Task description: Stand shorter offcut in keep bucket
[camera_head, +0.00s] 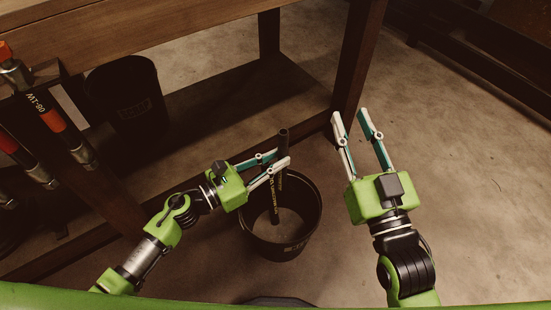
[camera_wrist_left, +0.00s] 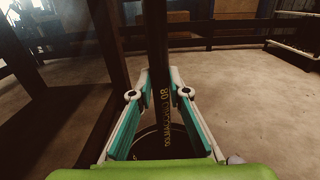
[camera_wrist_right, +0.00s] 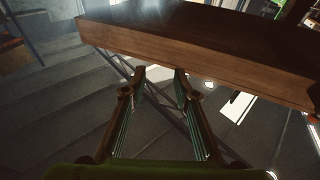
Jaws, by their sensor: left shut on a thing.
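My left gripper (camera_head: 281,157) is shut on a dark hose offcut (camera_head: 283,139) with yellow lettering. The offcut is close to upright, and its lower part reaches inside the mouth of a black bucket (camera_head: 314,222) on the floor. I cannot tell whether its lower end touches the bucket's bottom. The left wrist view shows the offcut (camera_wrist_left: 156,60) between the fingers, with the bucket below. The label on this bucket is too small to read. My right gripper (camera_head: 350,114) is open and empty, to the right of the bucket and above the floor.
A second black bucket (camera_head: 124,95) with an unreadable label stands on the left, by the bench's lower shelf (camera_head: 235,115). Hoses with orange-banded ends (camera_head: 52,119) hang at far left. A bench leg (camera_head: 361,60) stands behind the grippers. The floor at right is clear.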

